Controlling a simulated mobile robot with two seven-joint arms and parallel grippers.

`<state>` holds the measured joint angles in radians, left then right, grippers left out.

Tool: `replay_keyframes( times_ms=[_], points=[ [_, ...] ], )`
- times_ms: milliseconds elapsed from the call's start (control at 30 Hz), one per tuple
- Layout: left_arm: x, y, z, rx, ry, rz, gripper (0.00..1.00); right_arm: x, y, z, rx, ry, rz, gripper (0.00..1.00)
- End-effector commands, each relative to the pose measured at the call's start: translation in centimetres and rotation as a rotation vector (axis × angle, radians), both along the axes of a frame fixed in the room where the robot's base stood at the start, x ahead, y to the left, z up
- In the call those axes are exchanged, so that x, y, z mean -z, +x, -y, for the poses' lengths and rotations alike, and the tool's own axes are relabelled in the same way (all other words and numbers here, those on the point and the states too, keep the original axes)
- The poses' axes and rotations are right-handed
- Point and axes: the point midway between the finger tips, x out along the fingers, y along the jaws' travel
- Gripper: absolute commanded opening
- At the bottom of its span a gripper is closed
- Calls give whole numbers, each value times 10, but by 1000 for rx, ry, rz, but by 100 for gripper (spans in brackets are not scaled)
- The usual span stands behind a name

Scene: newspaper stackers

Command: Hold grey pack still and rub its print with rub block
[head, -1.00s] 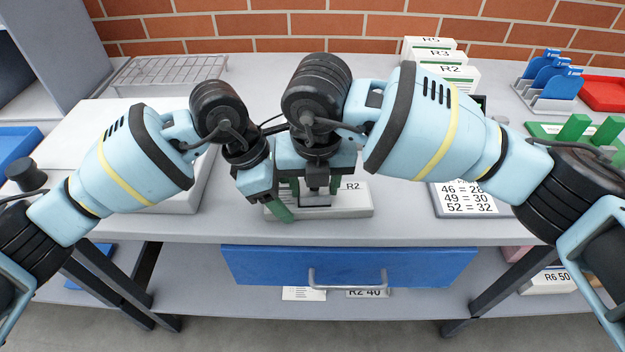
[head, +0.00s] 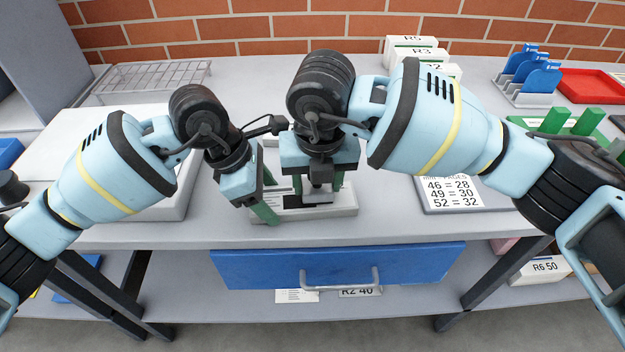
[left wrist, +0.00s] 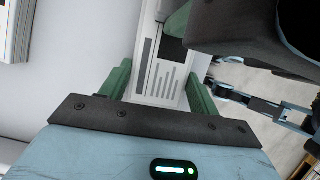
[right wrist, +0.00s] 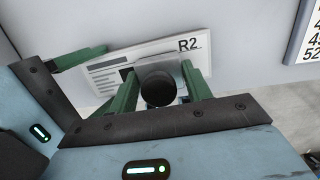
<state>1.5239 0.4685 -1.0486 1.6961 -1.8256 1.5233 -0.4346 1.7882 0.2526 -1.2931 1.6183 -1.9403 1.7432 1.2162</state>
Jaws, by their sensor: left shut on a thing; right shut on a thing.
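The grey pack (head: 345,208) lies flat near the front edge of the bench. Its R2 mark and print lines show in the right wrist view (right wrist: 120,66). My left gripper (head: 266,198) is shut across the pack's left end, and its green fingers stand on either side of it in the left wrist view (left wrist: 160,88). My right gripper (head: 320,186) is shut on the rub block (head: 318,196), a grey block with a round black knob (right wrist: 158,86). The block is over the pack's print toward the R2 end; exact contact is hidden.
A page-count board (head: 452,194) lies to the right. White packs (head: 410,48), a blue sorter (head: 530,78) and a red tray (head: 597,86) stand behind. A wire rack (head: 150,78) is at back left. A blue drawer (head: 340,266) hangs below the bench edge.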

Motion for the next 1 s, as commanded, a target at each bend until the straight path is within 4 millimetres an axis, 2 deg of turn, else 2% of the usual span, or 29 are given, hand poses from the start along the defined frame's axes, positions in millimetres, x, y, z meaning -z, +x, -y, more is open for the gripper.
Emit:
replay_keyframes(
  times_ms=[33,400,733,1000],
  points=[
    [4,-6,3,25,5,-8,32,-3,6,4,23,4,12,11],
    [3,-6,4,26,4,-7,32,-2,7,17,23,3,10,11],
    [3,-5,4,21,3,-6,32,-1,4,17,11,3,6,11],
    [3,-4,3,14,2,-5,32,0,4,27,7,2,3,11]
  ],
)
